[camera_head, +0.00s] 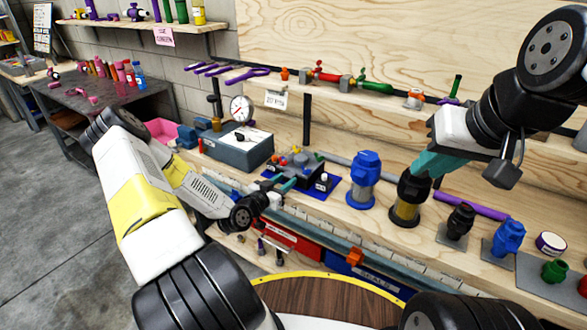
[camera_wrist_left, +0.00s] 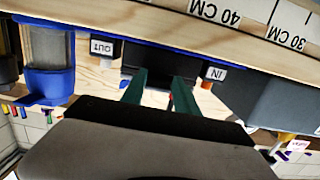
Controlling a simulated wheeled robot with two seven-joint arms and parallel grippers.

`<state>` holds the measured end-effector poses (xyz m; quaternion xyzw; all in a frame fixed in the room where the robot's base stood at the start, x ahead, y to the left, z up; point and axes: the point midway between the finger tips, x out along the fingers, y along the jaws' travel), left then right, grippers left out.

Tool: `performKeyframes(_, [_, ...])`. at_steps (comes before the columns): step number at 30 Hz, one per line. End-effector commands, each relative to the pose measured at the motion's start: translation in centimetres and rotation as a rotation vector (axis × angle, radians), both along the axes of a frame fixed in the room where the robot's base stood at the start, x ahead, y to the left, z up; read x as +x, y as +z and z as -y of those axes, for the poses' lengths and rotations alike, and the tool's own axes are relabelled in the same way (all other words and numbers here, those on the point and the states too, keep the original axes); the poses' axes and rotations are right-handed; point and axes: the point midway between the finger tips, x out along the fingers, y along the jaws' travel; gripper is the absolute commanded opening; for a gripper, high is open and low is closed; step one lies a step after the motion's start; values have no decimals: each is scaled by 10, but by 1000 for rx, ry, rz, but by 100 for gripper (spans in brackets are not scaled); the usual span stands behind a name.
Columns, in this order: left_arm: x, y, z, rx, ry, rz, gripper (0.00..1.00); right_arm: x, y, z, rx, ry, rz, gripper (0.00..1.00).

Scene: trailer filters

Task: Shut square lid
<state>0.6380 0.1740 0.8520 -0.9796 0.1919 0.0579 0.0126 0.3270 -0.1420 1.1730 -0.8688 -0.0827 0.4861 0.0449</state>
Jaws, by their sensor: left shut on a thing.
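A low black square box (camera_head: 305,172) sits on a blue base on the bench, with small coloured parts on and behind its top. I cannot make out clearly how its lid stands. My left gripper (camera_head: 288,187) is at the box's front side. In the left wrist view, which is upside down, its teal fingers (camera_wrist_left: 158,92) are a little apart and reach the dark box front (camera_wrist_left: 150,55), between the OUT and IN labels. The gripped part is hidden. My right gripper (camera_head: 422,172) is at the black top of a yellow-banded canister (camera_head: 406,212); its grip is unclear.
A blue-topped filter (camera_head: 364,182) stands right of the box. A grey case (camera_head: 236,150) with a gauge behind stands left. A ruler strip (camera_head: 335,235) runs along the bench front. Smaller black and blue valves (camera_head: 509,236) stand at right. A shelf (camera_head: 375,92) is above.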

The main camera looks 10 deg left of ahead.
Motion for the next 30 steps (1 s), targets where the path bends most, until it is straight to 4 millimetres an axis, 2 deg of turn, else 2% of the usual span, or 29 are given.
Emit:
performKeyframes(1, [-4,-11,-1,2,0,-29,0,0,0,0,0,0,0,20])
performKeyframes(2, [-5,-11,-1,2,0,-29,0,0,0,0,0,0,0,20])
performKeyframes(3, [-5,-11,-1,3,0,-30,40,0,0,0,0,0,0,20])
performKeyframes(6, [-4,-9,0,2,-1,-26,58,0,0,0,0,0,0,20])
performKeyframes(17, [-6,-5,-2,3,-2,-17,58,0,0,0,0,0,0,20])
performKeyframes(30, [-66,2,-27,2,0,-20,58,0,0,0,0,0,0,20])
